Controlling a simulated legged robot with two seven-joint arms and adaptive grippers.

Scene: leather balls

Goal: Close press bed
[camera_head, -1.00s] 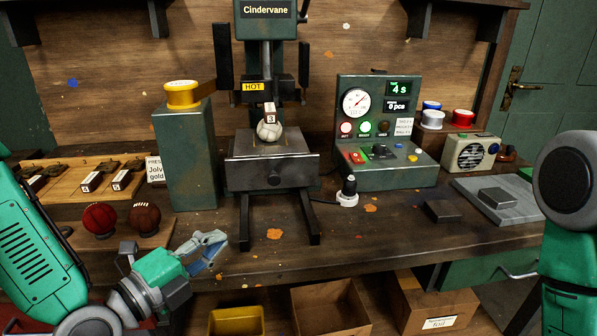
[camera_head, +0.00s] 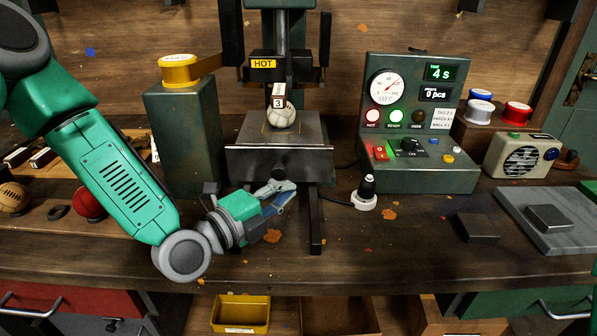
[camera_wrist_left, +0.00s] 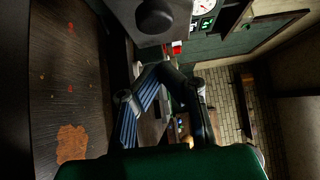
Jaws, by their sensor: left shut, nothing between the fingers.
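The press bed (camera_head: 300,160) is a dark metal block with a round knob (camera_head: 279,166) on its front. It juts toward me, with its bare top showing. A pale leather ball (camera_head: 281,119) sits on it, with a type block marked 3 (camera_head: 278,102) on or just above the ball. My left gripper (camera_head: 287,190) is shut and empty, just below and in front of the bed's front face. In the left wrist view its fingers (camera_wrist_left: 163,72) are below the knob (camera_wrist_left: 155,17), apart from it. My right gripper is out of view.
The press head with a HOT label (camera_head: 263,64) stands behind the ball. A green post with a yellow foil roll (camera_head: 179,70) stands left, the control box (camera_head: 420,160) right.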

